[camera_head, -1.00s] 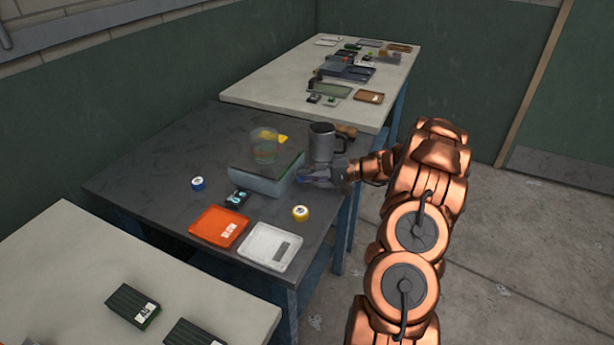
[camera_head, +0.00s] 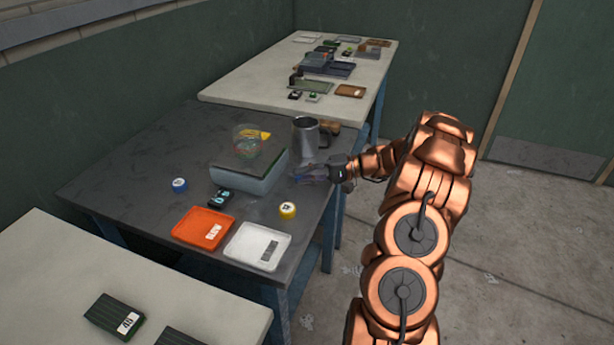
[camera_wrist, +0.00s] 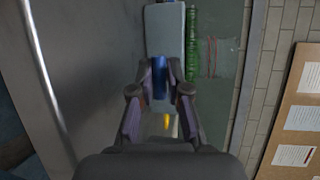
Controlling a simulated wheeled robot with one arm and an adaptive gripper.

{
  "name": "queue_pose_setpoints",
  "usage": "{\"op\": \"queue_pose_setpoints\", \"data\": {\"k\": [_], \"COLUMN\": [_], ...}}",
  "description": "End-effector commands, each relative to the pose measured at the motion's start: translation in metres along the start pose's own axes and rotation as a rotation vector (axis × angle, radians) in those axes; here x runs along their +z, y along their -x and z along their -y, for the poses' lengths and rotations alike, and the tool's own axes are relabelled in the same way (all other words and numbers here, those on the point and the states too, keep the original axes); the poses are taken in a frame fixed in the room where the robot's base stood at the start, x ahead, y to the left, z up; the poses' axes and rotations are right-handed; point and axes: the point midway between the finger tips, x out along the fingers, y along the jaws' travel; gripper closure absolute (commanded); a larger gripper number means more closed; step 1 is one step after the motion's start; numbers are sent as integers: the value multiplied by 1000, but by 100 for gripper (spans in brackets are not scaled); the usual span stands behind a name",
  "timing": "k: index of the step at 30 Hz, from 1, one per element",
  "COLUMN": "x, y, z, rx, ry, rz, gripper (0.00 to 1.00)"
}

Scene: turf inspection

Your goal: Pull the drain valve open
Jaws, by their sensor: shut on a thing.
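My gripper (camera_head: 318,172) is at the right edge of the dark table, just right of a grey-blue box (camera_head: 262,182). In the wrist view my gripper (camera_wrist: 160,75) has its fingers closed on a small blue part (camera_wrist: 160,82), which looks like the drain valve's handle. The fingers cover much of it, and its link to the box and how far open it is cannot be made out.
A metal mug (camera_head: 306,138) stands close behind my gripper. Floor to the right is clear.

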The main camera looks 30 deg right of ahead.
Motion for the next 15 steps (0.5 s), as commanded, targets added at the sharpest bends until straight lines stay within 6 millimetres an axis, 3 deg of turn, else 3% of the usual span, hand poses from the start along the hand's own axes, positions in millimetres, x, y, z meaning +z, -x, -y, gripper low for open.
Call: {"op": "queue_pose_setpoints", "data": {"k": [8, 9, 15], "x": [2, 2, 2], "y": [2, 2, 2], "z": [-5, -5, -3], "rx": [8, 8, 6], "ry": [-5, -6, -4], "rz": [2, 2, 2], "gripper": [100, 81, 60]}}
